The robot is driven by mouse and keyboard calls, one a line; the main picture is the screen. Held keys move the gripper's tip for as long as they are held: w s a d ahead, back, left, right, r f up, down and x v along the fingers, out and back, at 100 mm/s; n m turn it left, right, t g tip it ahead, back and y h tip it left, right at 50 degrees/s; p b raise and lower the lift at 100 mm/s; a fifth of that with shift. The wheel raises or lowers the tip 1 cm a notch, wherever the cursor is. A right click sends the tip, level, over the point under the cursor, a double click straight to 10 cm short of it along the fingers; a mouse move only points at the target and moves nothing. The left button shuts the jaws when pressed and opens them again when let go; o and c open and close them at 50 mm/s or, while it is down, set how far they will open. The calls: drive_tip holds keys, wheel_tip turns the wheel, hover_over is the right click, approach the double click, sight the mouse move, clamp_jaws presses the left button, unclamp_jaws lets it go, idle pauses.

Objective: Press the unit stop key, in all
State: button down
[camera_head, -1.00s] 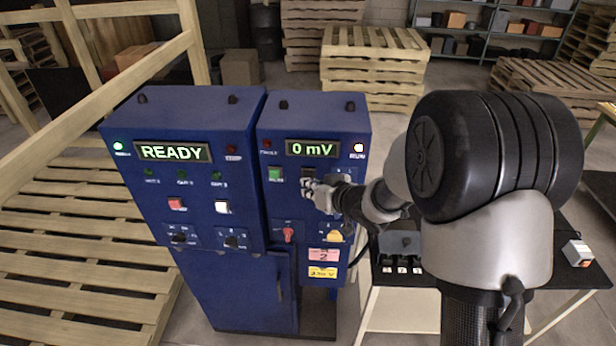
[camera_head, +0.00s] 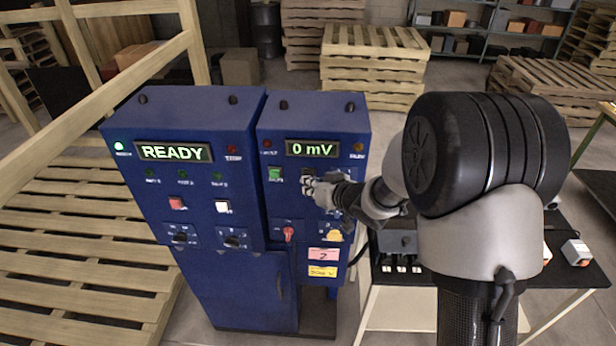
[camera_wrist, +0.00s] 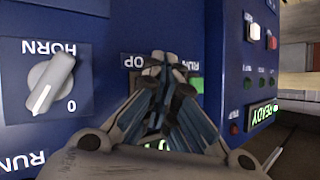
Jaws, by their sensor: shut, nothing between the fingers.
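The right blue cabinet (camera_head: 348,118) carries a display reading 0 mV, a green key (camera_head: 274,174) and, to its right, a dark key (camera_head: 308,173) partly covered by my gripper. My gripper (camera_head: 309,186) is shut and empty, its fingertips at or very near that dark key. In the wrist view the shut fingertips (camera_wrist: 160,58) cover the key beside a label (camera_wrist: 132,61) ending in "OP", seen upside down. Whether they touch the key is hidden. The green key (camera_wrist: 197,84) shows just right of the fingers there. The lamp (camera_head: 358,147) at the panel's upper right is dim.
A HORN knob (camera_wrist: 50,84) is left of my fingers in the wrist view. A red switch (camera_head: 288,233) and a yellow knob (camera_head: 335,236) sit below my gripper. The left cabinet (camera_head: 113,107) reads READY. A black-topped table (camera_head: 545,283) stands at right.

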drive_tip(key=shift+s, duration=0.9)
drive_tip(key=shift+b, duration=0.3)
drive_tip(key=s+b, duration=0.1)
drive_tip(key=s, duration=0.4)
drive_tip(key=shift+a, duration=0.15)
idle(0.3)
